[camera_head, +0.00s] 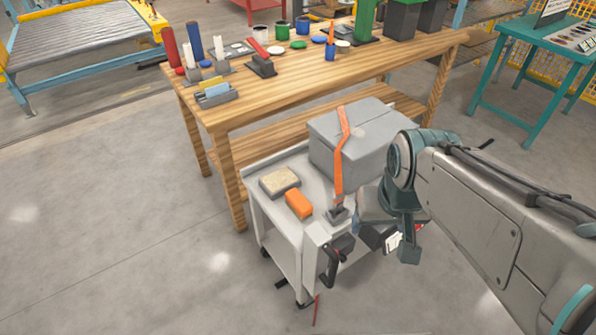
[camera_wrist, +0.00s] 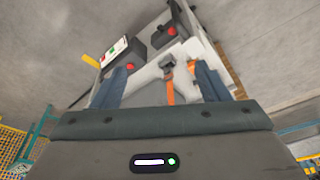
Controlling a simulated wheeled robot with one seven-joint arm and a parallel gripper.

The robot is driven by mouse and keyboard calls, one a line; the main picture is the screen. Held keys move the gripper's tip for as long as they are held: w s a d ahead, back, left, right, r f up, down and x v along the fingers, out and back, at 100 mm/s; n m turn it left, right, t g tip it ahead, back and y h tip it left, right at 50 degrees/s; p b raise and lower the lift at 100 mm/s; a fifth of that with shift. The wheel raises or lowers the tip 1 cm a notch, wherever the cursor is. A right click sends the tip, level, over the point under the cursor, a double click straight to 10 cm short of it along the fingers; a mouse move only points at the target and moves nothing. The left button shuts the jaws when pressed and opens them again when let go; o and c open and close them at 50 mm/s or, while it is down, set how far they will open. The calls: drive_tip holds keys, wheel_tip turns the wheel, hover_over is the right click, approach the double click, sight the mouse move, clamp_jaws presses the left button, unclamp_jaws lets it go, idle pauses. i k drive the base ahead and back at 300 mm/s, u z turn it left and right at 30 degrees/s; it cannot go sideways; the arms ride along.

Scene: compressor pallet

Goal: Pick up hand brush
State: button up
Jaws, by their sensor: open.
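No object is clearly recognisable as the hand brush. Two small things lie on the grey cart (camera_head: 264,208) in the head view. One is a beige-topped block with a dark edge (camera_head: 280,181), and beside it is an orange block (camera_head: 298,204); I cannot tell whether either is the brush. My gripper (camera_wrist: 162,82) is open, with two blue fingers apart and nothing held between them. In the head view my gripper (camera_head: 402,238) is at the right end of the cart, right of both blocks.
A grey box (camera_head: 350,145) with an orange strap (camera_head: 344,150) stands on the cart; the strap also shows in the wrist view (camera_wrist: 168,90). A black handheld tool (camera_head: 335,260) is at the cart's front end. A wooden workbench (camera_head: 290,78) stands behind. Floor at left is clear.

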sight(302, 207)
drive_tip(key=k, duration=1.2)
drive_tip(key=u, duration=0.6)
drive_tip(key=i, duration=1.7)
drive_tip(key=z, duration=0.65)
